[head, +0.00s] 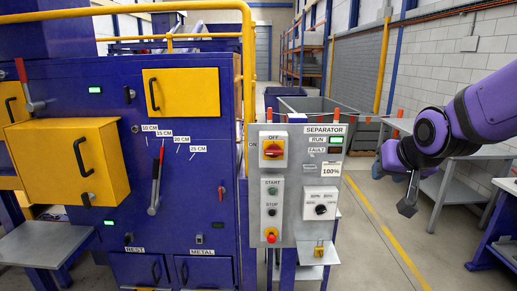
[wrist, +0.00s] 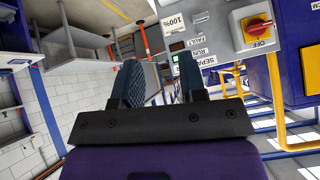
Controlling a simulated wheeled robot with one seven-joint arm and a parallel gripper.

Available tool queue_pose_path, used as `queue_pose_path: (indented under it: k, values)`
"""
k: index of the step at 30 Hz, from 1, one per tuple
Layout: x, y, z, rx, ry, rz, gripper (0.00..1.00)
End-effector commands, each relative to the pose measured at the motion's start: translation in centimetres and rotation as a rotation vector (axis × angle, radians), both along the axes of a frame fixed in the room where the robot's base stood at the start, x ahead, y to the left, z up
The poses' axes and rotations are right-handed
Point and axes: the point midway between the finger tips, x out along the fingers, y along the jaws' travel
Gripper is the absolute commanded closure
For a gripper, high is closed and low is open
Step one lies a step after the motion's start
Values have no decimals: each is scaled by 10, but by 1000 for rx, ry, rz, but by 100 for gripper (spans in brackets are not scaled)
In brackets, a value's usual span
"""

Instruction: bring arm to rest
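My purple arm comes in from the right in the head view, bent at the wrist. My gripper (head: 407,207) hangs in the air to the right of the separator control panel (head: 312,235), apart from it. In the wrist view my gripper (wrist: 160,82) has its two dark fingers spread, with an empty gap between them, and holds nothing. In the head view the RUN lamp is green.
A blue machine (head: 190,235) with yellow doors and a yellow rail stands at the left. A grey bench (head: 440,187) stands behind my gripper, and a blue-legged table (head: 503,225) is at the right edge. The floor by the yellow line (head: 385,230) is clear.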

Motion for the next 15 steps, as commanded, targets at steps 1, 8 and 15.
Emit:
queue_pose_path:
  k: [1, 8, 15]
  values:
    - [-16, -2, 9, -14, 15, 6, 62]
    - [-93, -13, 33, -70, 135, 43, 62]
    - [-169, -21, 44, -98, 250, 91, 62]
